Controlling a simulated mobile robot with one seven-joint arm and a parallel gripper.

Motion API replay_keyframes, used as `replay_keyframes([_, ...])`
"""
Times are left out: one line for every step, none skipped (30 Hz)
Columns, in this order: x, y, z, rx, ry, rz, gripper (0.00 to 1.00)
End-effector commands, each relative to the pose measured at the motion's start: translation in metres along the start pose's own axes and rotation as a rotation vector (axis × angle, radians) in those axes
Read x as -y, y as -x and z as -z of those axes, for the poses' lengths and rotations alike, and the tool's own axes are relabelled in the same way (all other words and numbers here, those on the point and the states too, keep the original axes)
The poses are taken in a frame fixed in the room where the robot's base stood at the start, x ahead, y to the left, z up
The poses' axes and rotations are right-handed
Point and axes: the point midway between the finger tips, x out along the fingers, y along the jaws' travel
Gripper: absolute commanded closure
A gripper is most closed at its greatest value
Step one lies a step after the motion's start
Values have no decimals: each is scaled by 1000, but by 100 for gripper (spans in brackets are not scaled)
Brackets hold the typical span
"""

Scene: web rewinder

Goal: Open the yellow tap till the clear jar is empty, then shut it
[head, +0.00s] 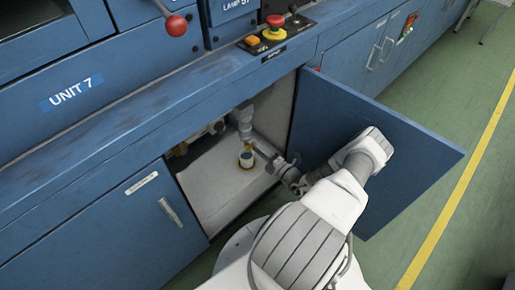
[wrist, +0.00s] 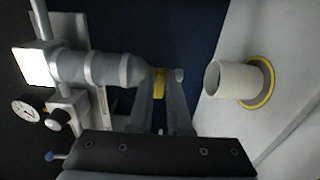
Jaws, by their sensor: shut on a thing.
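The jar (wrist: 112,70) hangs under a grey fitting inside the open cabinet. It looks grey and dim in the wrist view, and I cannot tell whether liquid is in it. It also shows small in the head view (head: 245,122). The yellow tap (wrist: 159,84) is at the jar's lower end. My gripper (wrist: 163,84) is shut on the tap, with a finger on each side; the fingers hide part of it. A pale cup (wrist: 228,79) stands below the tap on the cabinet floor, apart from it. I cannot tell which way the tap is turned.
A yellow ring (wrist: 270,82) surrounds the cup's base on the pale floor (head: 220,190). A round gauge (wrist: 25,108) and pipework sit beside the jar. The blue cabinet door (head: 400,135) stands open to the right of my arm. A red stop button (head: 275,21) is on the ledge above.

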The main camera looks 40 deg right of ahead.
Motion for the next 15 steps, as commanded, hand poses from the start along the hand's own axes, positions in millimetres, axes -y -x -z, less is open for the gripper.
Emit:
replay_keyframes([1,1,1,-2,-10,2,100])
replay_keyframes([1,1,1,-2,-15,2,100])
replay_keyframes([1,1,1,-2,-21,2,100])
replay_keyframes([1,1,1,-2,-24,2,100])
replay_keyframes([1,1,1,-2,-26,2,100])
replay_keyframes([1,1,1,-2,-28,2,100])
replay_keyframes([1,1,1,-2,-30,2,100])
replay_keyframes([1,1,1,-2,-30,2,100])
replay_keyframes([1,1,1,-2,-31,2,100])
replay_keyframes([1,1,1,-2,-31,2,100])
replay_keyframes([1,1,1,-2,-31,2,100])
replay_keyframes([1,1,1,-2,-31,2,100])
replay_keyframes([1,1,1,-2,-31,2,100])
replay_keyframes([1,1,1,-2,-31,2,100])
replay_keyframes([1,1,1,-2,-31,2,100])
